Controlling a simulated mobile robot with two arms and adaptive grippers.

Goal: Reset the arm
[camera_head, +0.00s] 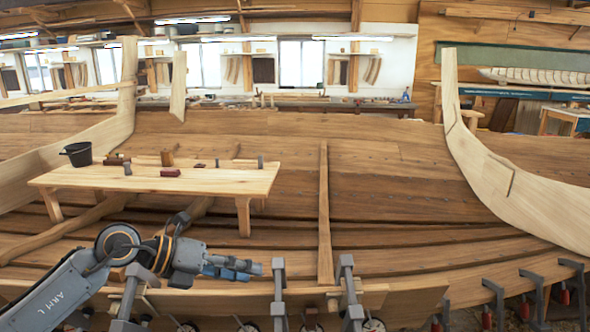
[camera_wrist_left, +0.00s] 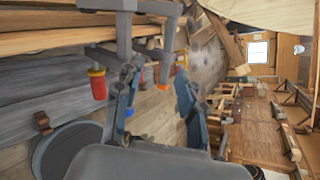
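My left arm (camera_head: 60,290) comes in from the lower left of the head view, bent at a grey joint with a yellow cable loop. My left gripper (camera_head: 248,268) points to the right, in front of the hull planks and just left of a grey clamp. In the left wrist view its two blue-grey fingers (camera_wrist_left: 155,108) stand apart with nothing held between them. Clamps with red and yellow handles show beyond the left finger. My right arm and gripper are not in view.
Grey clamps (camera_head: 279,290) line the plank edge at the front, several with red handles. Curved hull timbers rise at left and right (camera_head: 520,200).

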